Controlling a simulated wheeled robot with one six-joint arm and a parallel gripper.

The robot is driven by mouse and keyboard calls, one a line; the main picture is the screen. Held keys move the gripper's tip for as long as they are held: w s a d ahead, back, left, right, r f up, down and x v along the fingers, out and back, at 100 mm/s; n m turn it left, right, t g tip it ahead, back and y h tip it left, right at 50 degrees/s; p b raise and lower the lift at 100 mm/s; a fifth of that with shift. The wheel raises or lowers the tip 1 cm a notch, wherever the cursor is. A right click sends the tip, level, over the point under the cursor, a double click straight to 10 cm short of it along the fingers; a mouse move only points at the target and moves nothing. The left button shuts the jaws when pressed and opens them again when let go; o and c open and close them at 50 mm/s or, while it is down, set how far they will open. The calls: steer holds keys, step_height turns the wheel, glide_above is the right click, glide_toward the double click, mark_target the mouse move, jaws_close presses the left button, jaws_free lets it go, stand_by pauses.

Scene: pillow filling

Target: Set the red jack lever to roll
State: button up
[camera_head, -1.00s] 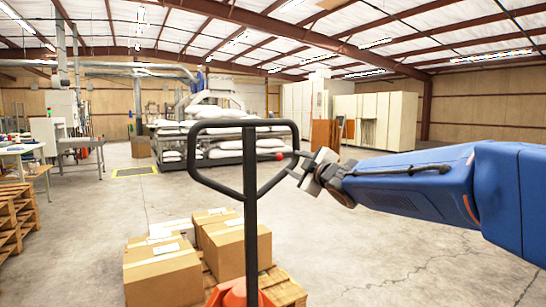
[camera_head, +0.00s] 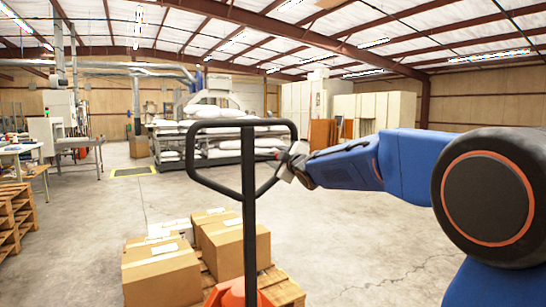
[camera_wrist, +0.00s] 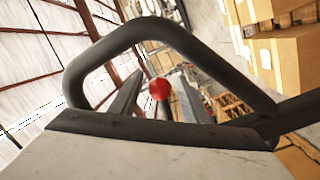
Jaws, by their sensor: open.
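The pallet jack's black loop handle (camera_head: 250,190) stands upright in the head view, on an orange-red base (camera_head: 238,294). The red jack lever shows in the wrist view as a red ball knob (camera_wrist: 159,89) on a dark stem, inside the handle loop (camera_wrist: 165,32). My gripper (camera_wrist: 160,78) is open, with one finger on each side of the knob; I cannot tell whether either touches it. In the head view my gripper (camera_head: 282,163) is at the right side of the loop, and the knob is hidden there.
Cardboard boxes (camera_head: 160,273) sit on a wooden pallet (camera_head: 286,288) below the handle. A stack of wooden pallets (camera_head: 14,220) stands at the left. White sacks (camera_head: 222,153) are on a rack behind. The floor (camera_head: 370,240) at the right is clear.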

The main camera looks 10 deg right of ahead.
steer(key=shift+w+a, duration=0.15)
steer(key=shift+w, duration=0.6)
steer(key=shift+w+a, duration=0.15)
steer(key=shift+w, duration=0.55)
jaws_close()
steer(key=shift+r+n, duration=0.75)
steer(key=shift+n, duration=0.05)
jaws_free()
